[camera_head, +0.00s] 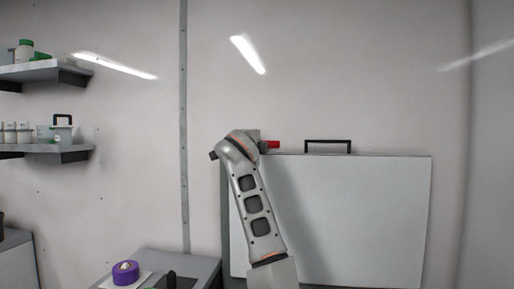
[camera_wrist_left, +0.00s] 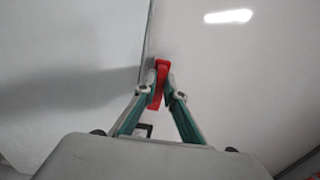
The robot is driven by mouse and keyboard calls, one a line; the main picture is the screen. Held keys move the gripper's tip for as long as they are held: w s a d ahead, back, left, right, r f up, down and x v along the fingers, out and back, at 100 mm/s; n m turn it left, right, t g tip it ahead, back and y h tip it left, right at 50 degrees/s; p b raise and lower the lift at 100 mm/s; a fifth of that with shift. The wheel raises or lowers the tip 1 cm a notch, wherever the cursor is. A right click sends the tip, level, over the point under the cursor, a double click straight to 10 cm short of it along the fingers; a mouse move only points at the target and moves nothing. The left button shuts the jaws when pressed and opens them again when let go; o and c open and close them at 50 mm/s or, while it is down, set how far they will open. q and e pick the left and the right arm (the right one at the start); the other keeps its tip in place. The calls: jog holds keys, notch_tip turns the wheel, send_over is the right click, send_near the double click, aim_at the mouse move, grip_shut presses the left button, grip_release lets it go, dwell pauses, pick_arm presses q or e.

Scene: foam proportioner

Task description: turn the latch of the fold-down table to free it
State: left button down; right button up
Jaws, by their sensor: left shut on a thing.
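The fold-down table (camera_head: 350,215) is a large white panel folded up flat against the wall in the head view. Its red latch (camera_head: 272,144) shows at the panel's top edge, near the left corner. In the left wrist view the red latch (camera_wrist_left: 162,68) stands between the fingertips of my left gripper (camera_wrist_left: 160,90). Both fingers touch it, and the gripper is shut on it. In the head view my left arm's grey links hide most of the gripper. My right gripper is in neither view.
A black handle (camera_head: 328,141) stands on the panel's top edge, right of the latch. A purple roll (camera_head: 126,273) lies on a grey worktop at lower left. Shelves (camera_head: 45,149) with containers hang at far left. The wall above the panel is clear.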

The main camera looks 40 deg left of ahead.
pick_arm(q)
jog(key=shift+r, duration=0.35)
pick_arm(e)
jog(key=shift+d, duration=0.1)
pick_arm(q)
jog(key=c, duration=2.1)
grip_release()
jog(key=shift+c, duration=0.2)
jog(key=shift+f, duration=0.2)
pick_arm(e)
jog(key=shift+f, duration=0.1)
pick_arm(q)
jog(key=shift+w, duration=0.1)
